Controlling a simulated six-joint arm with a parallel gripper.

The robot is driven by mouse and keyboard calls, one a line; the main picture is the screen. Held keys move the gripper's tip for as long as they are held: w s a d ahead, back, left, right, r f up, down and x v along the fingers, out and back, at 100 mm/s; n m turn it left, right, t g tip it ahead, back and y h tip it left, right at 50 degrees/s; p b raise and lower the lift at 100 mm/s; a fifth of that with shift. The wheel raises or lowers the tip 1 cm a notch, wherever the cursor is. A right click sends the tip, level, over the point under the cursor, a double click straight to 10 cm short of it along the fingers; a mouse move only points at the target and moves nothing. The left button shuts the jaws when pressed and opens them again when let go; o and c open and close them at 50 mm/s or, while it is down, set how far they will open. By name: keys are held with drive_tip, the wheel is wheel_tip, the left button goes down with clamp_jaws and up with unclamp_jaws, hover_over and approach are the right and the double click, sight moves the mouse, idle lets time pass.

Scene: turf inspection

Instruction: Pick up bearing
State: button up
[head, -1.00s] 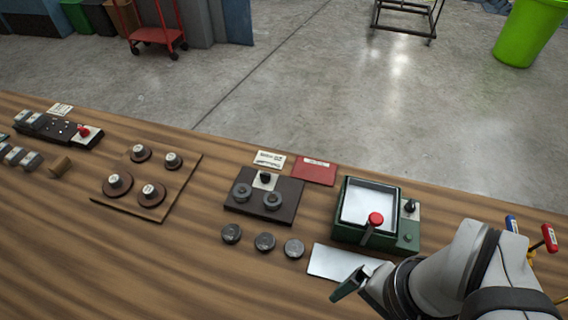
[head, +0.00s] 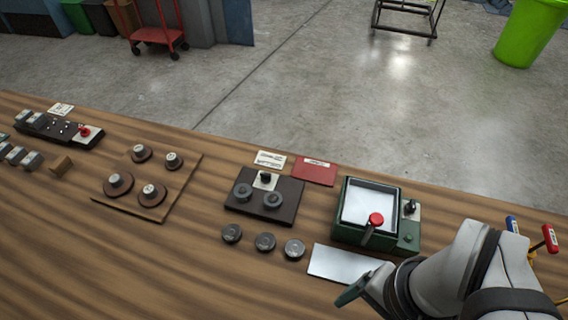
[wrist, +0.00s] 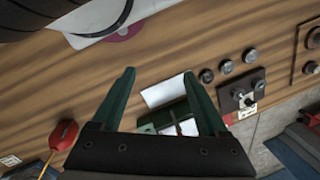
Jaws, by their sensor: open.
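Three dark round pieces that look like bearings lie in a row on the wooden table: a left one (head: 231,233), a middle one (head: 265,242) and a right one (head: 294,249). In the wrist view they show right of the fingers, the nearest bearing (wrist: 206,75) just beyond the right fingertip. Behind them a dark board (head: 234,207) carries two round grey pieces (head: 242,192) and a black knob. My gripper (wrist: 157,73) is open and empty, with green fingers spread apart. In the head view my gripper (head: 354,289) is at the lower right, right of the bearings.
A white plate (head: 340,263) lies between the bearings and my gripper. A wooden board (head: 118,203) with several round weights is left. A red card (head: 314,172) lies at the back. The table front is clear.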

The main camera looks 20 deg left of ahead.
drive_tip(key=w+a+f+n+h, duration=0.4)
drive_tip(key=w+a+n+h, duration=0.4)
drive_tip(key=n, duration=0.9)
drive_tip(key=s+a+f+n+t+h, duration=0.1)
drive_tip(key=a+f+n+t, duration=0.25)
drive_tip(key=a+n, duration=0.25)
drive_tip(key=s+a+f+n+t+h, duration=0.1)
drive_tip(key=a+f+n+t+h, duration=0.1)
drive_tip(key=a+f+n+t, duration=0.3)
drive_tip(key=n+t+y, duration=0.3)
drive_tip(key=n+t, duration=0.1)
drive_tip(key=n, duration=0.4)
approach(262, 244)
drive_tip(key=x, duration=0.9)
drive_tip(key=shift+w+d, duration=0.1)
drive_tip(key=shift+w, duration=0.05)
clamp_jaws()
